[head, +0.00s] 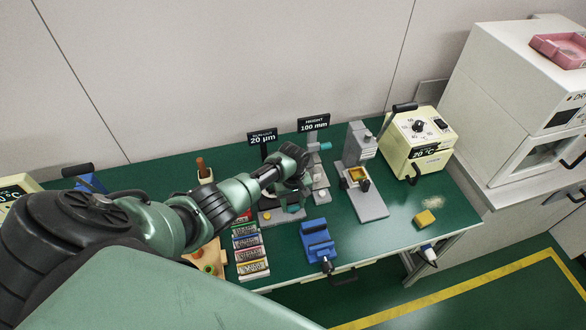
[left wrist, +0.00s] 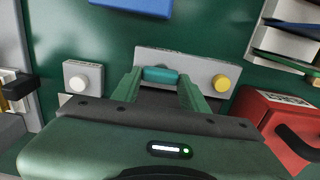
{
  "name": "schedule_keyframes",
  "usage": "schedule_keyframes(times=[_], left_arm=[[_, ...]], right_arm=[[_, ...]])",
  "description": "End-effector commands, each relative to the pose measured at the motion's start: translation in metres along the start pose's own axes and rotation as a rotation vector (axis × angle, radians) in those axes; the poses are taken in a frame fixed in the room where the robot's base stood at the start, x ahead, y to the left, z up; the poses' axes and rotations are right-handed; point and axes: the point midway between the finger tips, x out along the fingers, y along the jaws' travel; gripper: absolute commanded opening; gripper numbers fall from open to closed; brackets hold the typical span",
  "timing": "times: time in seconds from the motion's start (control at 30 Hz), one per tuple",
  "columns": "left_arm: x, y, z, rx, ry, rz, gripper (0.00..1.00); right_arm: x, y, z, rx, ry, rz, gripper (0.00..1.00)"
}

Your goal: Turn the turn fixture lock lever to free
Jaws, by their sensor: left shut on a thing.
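A grey fixture plate with a yellow button (head: 267,216) stands on the green bench under the "20 µm" sign. My left gripper (head: 291,196) reaches down over it from the left and hides part of it. In the left wrist view, my left gripper (left wrist: 161,80) has its two green fingers at either end of a short teal lever (left wrist: 160,75), shut on it. The lever lies across the grey plate (left wrist: 205,65), with the yellow button (left wrist: 221,82) to its right. I cannot read any lock or free marking. My right gripper is out of view.
A height stand (head: 318,178) is close right of my gripper, with a grey instrument (head: 362,205) beyond it. A blue vise-like block (head: 317,241) sits in front. A rack of labelled boxes (head: 249,250) is at front left. A cream heater box (head: 419,140) stands farther right.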

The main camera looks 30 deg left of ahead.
Motion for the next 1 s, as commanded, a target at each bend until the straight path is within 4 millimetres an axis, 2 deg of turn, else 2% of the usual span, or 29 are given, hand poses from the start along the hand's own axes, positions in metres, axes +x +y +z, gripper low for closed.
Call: schedule_keyframes(times=[0.17, 0.2, 0.27, 0.67, 1.0], left_arm=[[-0.002, 0.000, -0.003, -0.004, 0.005, 0.002, 0.03], [-0.002, 0.000, -0.003, -0.004, 0.006, 0.002, 0.52], [-0.001, 0.000, -0.003, -0.003, 0.005, 0.002, 0.65], [-0.006, 0.000, -0.002, -0.001, 0.003, 0.002, 0.65], [-0.054, 0.000, -0.002, 0.000, 0.004, 0.003, 0.65]], right_arm=[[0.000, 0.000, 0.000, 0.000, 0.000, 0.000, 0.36], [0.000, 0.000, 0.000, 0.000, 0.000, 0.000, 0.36], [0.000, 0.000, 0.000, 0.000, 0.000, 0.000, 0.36], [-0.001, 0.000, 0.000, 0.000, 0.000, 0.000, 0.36], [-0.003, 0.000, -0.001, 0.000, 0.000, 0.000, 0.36]])
